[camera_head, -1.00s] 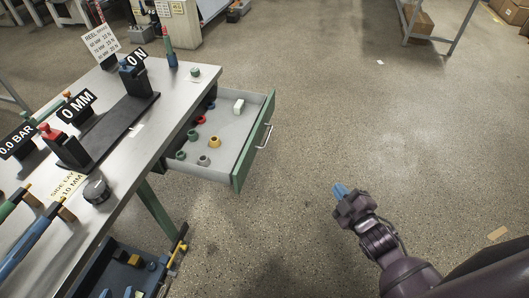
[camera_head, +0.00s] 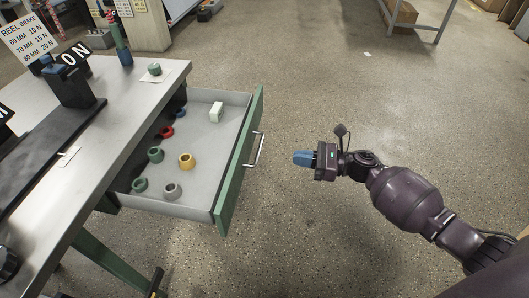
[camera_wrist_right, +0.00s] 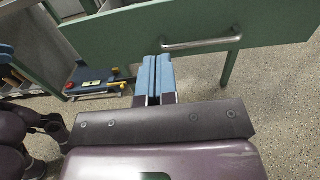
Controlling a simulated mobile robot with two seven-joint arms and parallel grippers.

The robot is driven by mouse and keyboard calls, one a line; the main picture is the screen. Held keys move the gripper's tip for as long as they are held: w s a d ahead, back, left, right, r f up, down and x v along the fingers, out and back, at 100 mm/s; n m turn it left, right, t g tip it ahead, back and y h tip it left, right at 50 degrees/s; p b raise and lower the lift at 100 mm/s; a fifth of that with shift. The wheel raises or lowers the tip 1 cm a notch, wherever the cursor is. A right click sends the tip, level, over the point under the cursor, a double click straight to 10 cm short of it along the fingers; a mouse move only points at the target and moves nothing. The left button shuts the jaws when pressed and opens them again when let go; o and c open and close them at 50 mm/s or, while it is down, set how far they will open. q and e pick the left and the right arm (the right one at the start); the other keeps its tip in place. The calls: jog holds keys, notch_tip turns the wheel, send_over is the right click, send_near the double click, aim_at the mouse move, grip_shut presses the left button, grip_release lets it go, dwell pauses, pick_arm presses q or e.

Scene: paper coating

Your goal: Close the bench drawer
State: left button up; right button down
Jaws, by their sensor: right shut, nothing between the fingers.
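The bench drawer (camera_head: 200,205) is pulled out from the bench, with a grey inside, a green front panel (camera_head: 238,170) and a silver bar handle (camera_head: 256,150). The handle also shows in the right wrist view (camera_wrist_right: 202,44). My right gripper (camera_head: 296,158) has blue fingers and is shut with nothing between them. It points left toward the drawer front, a little to the right of the handle and apart from it. In the right wrist view my fingers (camera_wrist_right: 155,66) show below and left of the handle. My left gripper is not in view.
The drawer holds several small coloured rings, including a yellow one (camera_head: 187,160), and a white block (camera_head: 216,112). The metal bench top (camera_head: 130,95) lies left, carrying gauges and signs. Open floor (camera_head: 370,100) lies right of the drawer.

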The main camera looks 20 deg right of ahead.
aim_at(242, 150)
jog(key=x, duration=1.3)
jog(key=shift+w+a+b, duration=0.2)
jog(key=shift+b, duration=0.1)
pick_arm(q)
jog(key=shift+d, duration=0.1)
pick_arm(e)
jog(key=shift+a, duration=0.1)
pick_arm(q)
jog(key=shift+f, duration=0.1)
pick_arm(e)
jog(key=shift+w+a, duration=0.1)
